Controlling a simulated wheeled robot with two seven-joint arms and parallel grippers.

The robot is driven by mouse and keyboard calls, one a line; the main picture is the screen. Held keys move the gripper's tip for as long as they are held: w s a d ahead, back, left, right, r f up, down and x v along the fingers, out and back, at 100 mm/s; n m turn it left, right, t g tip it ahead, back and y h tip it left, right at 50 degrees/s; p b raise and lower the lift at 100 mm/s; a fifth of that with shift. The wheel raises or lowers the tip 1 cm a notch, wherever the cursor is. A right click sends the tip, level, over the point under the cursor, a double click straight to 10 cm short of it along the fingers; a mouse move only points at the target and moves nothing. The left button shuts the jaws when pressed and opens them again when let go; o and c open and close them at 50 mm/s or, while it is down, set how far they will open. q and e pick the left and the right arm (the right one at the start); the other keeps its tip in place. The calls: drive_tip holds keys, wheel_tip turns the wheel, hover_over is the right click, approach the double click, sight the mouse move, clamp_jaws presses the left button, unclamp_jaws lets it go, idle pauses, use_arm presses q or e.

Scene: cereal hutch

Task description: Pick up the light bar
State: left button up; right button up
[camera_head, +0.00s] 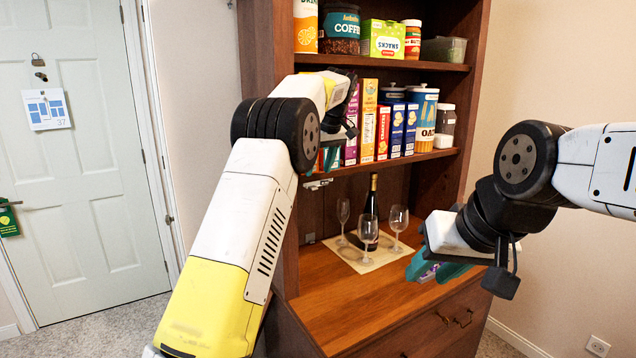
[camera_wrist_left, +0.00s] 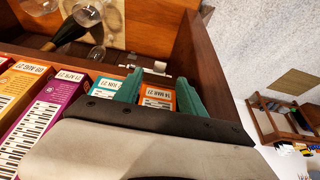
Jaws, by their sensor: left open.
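A small pale bar-like fitting (camera_head: 317,184), which may be the light bar, sits just under the lower shelf at the hutch's left side. A pale piece also shows under the shelf edge in the left wrist view (camera_wrist_left: 152,71), just beyond the fingertips. My left gripper (camera_head: 330,158) is open at the left end of the box row. In the left wrist view its teal fingers (camera_wrist_left: 160,92) stand apart over an orange-topped box (camera_wrist_left: 157,99); I see no contact. My right gripper (camera_head: 436,270) is low at the right; a purple patch shows between its fingers, too small to identify.
A wine bottle (camera_head: 371,197) and several glasses (camera_head: 368,228) stand on a mat (camera_head: 372,263) on the wooden counter (camera_head: 345,310). Cereal boxes (camera_head: 368,115) and an oats canister (camera_head: 424,118) fill the lower shelf (camera_head: 400,160). The front of the counter is clear.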

sight(315, 188)
use_arm(q)
drive_tip(key=x, duration=0.5)
drive_tip(key=shift+f, duration=0.35)
drive_tip(key=shift+f, duration=0.25)
idle(0.3)
clamp_jaws()
